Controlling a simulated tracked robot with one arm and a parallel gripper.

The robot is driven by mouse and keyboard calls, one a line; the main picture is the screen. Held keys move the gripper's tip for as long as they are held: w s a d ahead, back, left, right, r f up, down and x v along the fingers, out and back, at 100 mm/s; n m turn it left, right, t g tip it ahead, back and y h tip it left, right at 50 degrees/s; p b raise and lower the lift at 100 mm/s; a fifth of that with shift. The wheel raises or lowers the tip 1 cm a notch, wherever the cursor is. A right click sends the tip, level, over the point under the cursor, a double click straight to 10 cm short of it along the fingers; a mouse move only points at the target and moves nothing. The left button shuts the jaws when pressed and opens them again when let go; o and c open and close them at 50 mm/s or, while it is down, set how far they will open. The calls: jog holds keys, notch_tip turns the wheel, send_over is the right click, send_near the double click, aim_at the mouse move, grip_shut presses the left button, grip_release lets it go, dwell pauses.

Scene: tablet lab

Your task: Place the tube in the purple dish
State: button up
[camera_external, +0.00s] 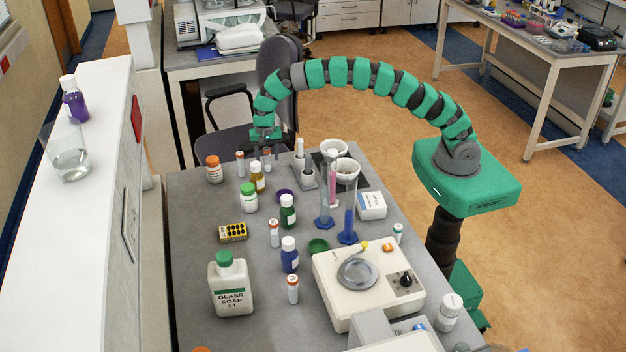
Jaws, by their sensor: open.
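My gripper (266,148) is open and points down over the far left part of the grey table (195,270). It is close above a small white tube with an orange-red cap (267,161); I cannot tell whether the fingers are around it. Similar tubes stand upright nearby (240,164), in the middle (274,236), and near the front (293,291). The small purple dish (281,195) lies on the table nearer than my gripper, partly hidden behind a green bottle (288,212).
Bottles crowd my gripper, among them an amber one (257,180), a white one with a green cap (249,199) and a white one with an orange cap (214,170). Tall cylinders (348,205) and a hotplate scale (337,290) stand to the right. A green dish (318,245) lies mid-table.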

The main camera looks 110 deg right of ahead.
jog(key=shift+f, duration=0.25)
jog(key=c, duration=1.1)
jog(key=shift+r, duration=0.1)
jog(key=r, duration=0.3)
jog(key=r+b, duration=0.1)
jog(key=r, duration=0.5)
jog(key=shift+w+a+r+b, duration=0.1)
jog(key=shift+a+r+b, duration=0.1)
jog(key=shift+a+b, duration=0.15)
jog(key=s+a+b, duration=0.2)
jog(key=a+b, duration=0.3)
jog(key=a, duration=1.2)
jog(key=shift+m, duration=0.4)
notch_tip(320, 180, down, 9)
jog(key=shift+s+a+f, duration=0.1)
jog(key=shift+s, duration=0.05)
